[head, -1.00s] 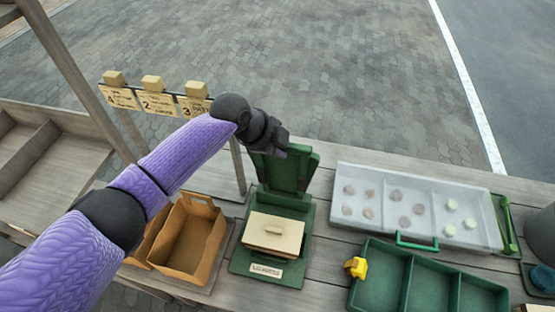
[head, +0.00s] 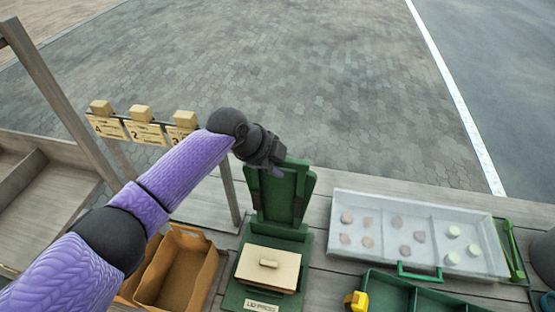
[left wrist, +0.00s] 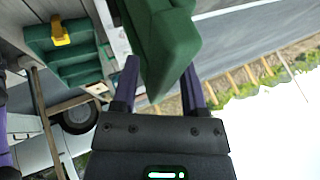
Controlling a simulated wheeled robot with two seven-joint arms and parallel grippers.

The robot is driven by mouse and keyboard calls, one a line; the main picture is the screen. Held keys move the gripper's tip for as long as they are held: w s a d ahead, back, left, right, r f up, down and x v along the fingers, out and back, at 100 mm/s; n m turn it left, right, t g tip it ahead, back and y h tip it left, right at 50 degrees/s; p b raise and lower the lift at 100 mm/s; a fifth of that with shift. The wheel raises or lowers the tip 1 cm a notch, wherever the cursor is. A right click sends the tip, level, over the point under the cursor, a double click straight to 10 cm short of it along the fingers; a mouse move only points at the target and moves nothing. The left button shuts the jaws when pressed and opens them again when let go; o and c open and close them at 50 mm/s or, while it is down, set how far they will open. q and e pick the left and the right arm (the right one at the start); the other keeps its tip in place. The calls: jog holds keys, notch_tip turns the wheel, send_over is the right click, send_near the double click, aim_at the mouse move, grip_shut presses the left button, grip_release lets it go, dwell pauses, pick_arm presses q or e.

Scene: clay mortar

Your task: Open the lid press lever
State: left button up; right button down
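The green lid press (head: 232,297) stands on the wooden table, with a "LID PRESS" label at its front. A cream lid block (head: 268,268) with a small knob lies on its base. Its green lever panel (head: 285,205) stands raised at the back. My left gripper (head: 274,168) is at the top left corner of that panel. My right gripper is not in view.
A brown box (head: 180,270) stands left of the press. A clear tray (head: 437,218) with pinkish and pale green discs lies to the right. A green divided tray (head: 400,287) with a yellow piece (head: 356,300) is in front. Number signs (head: 145,132) hang behind my arm.

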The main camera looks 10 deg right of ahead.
pick_arm(q)
jog(key=shift+a+r, duration=0.1)
jog(key=shift+r, duration=0.1)
jog(key=p+v, duration=0.1)
jog(key=v, duration=0.8)
jog(key=shift+r, duration=0.15)
jog(key=shift+a, duration=0.15)
